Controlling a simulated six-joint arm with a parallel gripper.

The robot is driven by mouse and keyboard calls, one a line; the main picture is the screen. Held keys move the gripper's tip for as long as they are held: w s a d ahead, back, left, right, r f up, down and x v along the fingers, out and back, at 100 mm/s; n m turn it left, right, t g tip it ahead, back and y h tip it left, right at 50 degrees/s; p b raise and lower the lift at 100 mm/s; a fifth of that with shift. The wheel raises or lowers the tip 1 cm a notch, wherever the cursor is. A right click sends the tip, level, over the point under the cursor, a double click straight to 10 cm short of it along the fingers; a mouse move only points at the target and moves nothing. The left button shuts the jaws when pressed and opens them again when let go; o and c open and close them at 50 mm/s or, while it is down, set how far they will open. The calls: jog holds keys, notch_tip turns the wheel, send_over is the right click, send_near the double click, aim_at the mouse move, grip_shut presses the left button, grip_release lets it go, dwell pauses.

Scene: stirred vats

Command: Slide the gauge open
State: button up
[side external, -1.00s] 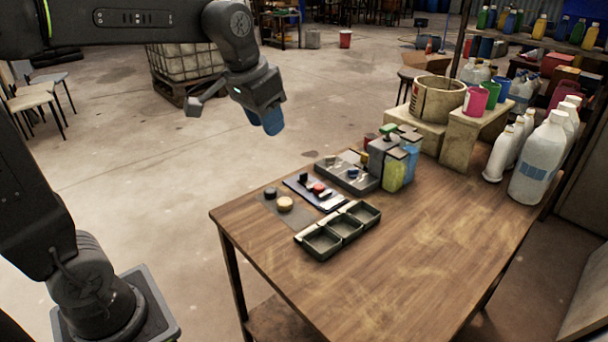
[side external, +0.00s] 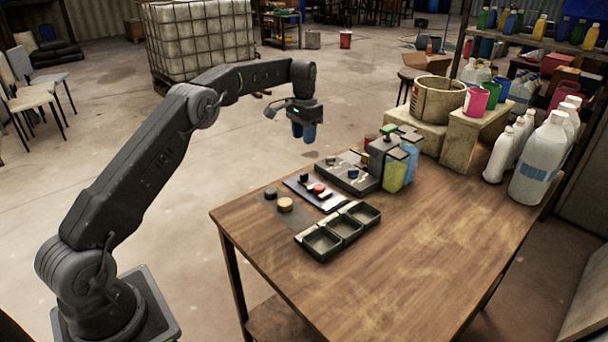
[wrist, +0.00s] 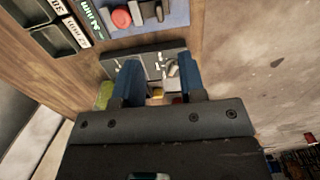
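I cannot tell for sure which fitting is the gauge. My gripper (side external: 305,138) hangs above and beyond that panel, fingers down, touching nothing. In the wrist view its two blue fingers (wrist: 157,78) are apart with nothing held, and the panel lies below, partly hidden by them.
A blue panel with a red button (side external: 318,188) and a mat with two round knobs (side external: 285,204) lie nearer. A three-compartment tray (side external: 309,252) is beside them. The table's front (side external: 400,260) is clear.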

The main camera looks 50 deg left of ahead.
aim_at(304, 174)
notch_tip(304, 174, down, 14)
jog(key=shift+r, duration=0.2)
dwell(0.4)
grip_shut()
